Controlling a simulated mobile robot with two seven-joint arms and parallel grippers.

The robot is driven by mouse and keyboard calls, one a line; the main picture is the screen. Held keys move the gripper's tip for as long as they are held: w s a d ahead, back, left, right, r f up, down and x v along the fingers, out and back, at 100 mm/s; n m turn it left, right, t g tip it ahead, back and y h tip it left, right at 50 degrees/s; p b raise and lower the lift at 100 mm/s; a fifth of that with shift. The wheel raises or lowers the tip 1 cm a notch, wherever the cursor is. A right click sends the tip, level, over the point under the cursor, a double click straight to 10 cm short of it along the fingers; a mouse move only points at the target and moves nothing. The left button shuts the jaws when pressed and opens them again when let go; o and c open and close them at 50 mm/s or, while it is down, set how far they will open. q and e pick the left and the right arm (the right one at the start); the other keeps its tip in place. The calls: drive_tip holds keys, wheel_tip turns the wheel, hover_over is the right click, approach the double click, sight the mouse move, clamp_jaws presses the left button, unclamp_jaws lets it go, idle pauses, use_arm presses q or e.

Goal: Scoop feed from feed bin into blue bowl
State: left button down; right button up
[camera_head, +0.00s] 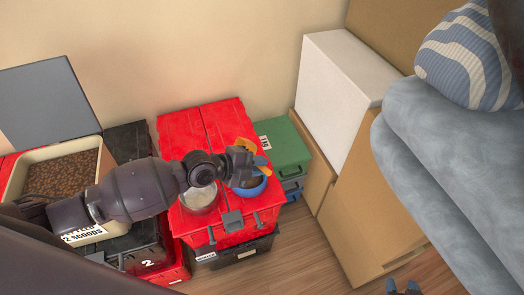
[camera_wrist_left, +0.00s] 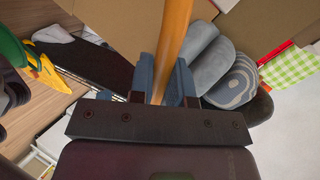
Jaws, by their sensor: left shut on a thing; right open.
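The feed bin (camera_head: 17,178) is a cream tub of brown pellets at the left, with a paper label reading "2 scoops". The blue bowl (camera_head: 256,188) stands on the red tote lid, partly hidden by my left gripper. My left gripper (camera_head: 258,165) is above the blue bowl, shut on an orange scoop handle (camera_head: 245,145). The handle (camera_wrist_left: 175,35) runs between the blue fingers in the left wrist view. The scoop's cup and its contents cannot be made out. My right gripper (camera_head: 403,287) is open at the bottom edge, far from the bowl.
A pale, clear-looking bowl (camera_head: 200,198) stands on the red tote (camera_head: 190,133), left of the blue bowl. A green tote (camera_head: 288,148) is just right. A white box (camera_head: 335,85), cardboard boxes (camera_head: 370,225) and grey cushions (camera_head: 440,150) fill the right. Wood floor is clear in front.

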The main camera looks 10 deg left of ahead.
use_arm(q)
drive_tip(key=g+y+p, duration=0.1)
drive_tip(key=f+g+y+p, duration=0.1)
drive_tip(key=g, duration=0.1)
drive_tip(key=m+g, duration=0.1)
drive_tip(key=shift+w+d+f+y+p, duration=0.15)
drive_tip(key=shift+d+y+p, duration=0.2)
drive_tip(key=shift+y+p, duration=0.05)
wheel_tip(320, 180, up, 6)
drive_tip(key=w+m+g+y+p, duration=0.1)
drive_tip(key=g+y+p, duration=0.1)
drive_tip(key=g+p, duration=0.2)
drive_tip(key=shift+d+y+p, duration=0.3)
drive_tip(key=shift+d+p, duration=0.1)
drive_tip(key=shift+p, duration=0.25)
use_arm(e)
wheel_tip(320, 180, up, 8)
drive_tip(key=w, duration=0.1)
drive_tip(key=shift+w+r, duration=0.15)
drive_tip(key=shift+r, duration=0.1)
drive_tip(key=shift+w+t, duration=0.15)
drive_tip(key=shift+t, duration=0.15)
